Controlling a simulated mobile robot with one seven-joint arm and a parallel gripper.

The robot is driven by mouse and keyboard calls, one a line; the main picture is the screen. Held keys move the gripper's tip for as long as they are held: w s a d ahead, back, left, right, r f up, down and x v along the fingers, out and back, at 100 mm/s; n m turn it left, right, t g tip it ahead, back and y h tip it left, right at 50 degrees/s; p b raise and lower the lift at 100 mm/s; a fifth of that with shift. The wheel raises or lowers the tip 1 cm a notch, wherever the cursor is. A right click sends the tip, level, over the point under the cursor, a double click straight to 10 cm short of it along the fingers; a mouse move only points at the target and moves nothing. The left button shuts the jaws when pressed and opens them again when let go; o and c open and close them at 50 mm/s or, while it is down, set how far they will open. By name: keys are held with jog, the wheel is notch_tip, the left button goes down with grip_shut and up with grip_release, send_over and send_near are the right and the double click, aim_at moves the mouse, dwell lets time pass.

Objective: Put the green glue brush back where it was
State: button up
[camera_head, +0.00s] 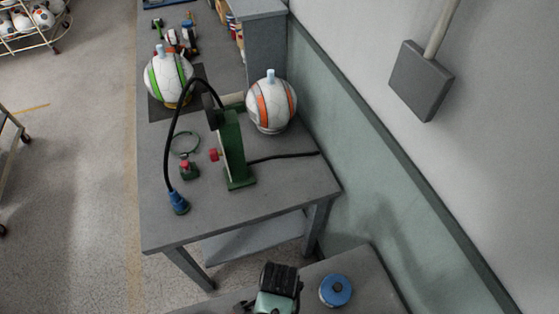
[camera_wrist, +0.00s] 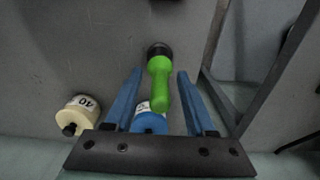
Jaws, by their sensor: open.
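In the wrist view, the green glue brush (camera_wrist: 160,85) has a green handle and a dark round end. It lies lengthwise in the picture between the two blue fingers of my gripper (camera_wrist: 160,72). The fingers are open, with a visible gap on each side of the handle. The lower end of the handle overlaps a blue round item (camera_wrist: 150,123) with a white label; I cannot tell if they touch. In the head view I cannot make out my fingers. A small green and dark item (camera_head: 158,27) lies at the far end of the workbench, too small to identify surely.
The grey workbench (camera_head: 260,215) carries a green press (camera_head: 233,150), a green-striped ball (camera_head: 167,75) and an orange-striped ball (camera_head: 270,103). A black hose ends in a blue fitting (camera_head: 178,203). A blue disc (camera_head: 336,290) sits at lower right. A cream jar (camera_wrist: 77,115) shows at wrist-view left.

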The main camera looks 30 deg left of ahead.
notch_tip(320, 180, up, 12)
jog(key=shift+f, duration=0.15)
dwell(0.3)
jog(key=w+r+n+t+y, duration=0.25)
jog(key=w+r+t, duration=0.65)
jog(key=w+r, duration=1)
jog(key=w+d+r+n+t, duration=0.1)
jog(key=w+r+t, duration=0.15)
jog(key=r, duration=0.55)
jog(key=w+d+r+n+t, duration=0.15)
jog(key=r+t, duration=0.25)
jog(key=r, duration=0.4)
jog(key=s+d+r+n+t+h, duration=0.1)
jog(key=s+d+r+t, duration=0.1)
jog(key=r, duration=0.8)
jog(key=s+d+r+t+h, duration=0.1)
jog(key=s+d+r+t, duration=0.2)
jog(key=r, duration=0.8)
jog(key=s+d+r+n+t+h, duration=0.1)
jog(key=s+d+r+t, duration=0.1)
jog(key=s+r+t, duration=0.4)
notch_tip(320, 180, up, 5)
jog(key=shift+s+d+r+n+t, duration=0.1)
jog(key=shift+s+d+n+t, duration=0.15)
jog(key=shift+d+n+t, duration=0.15)
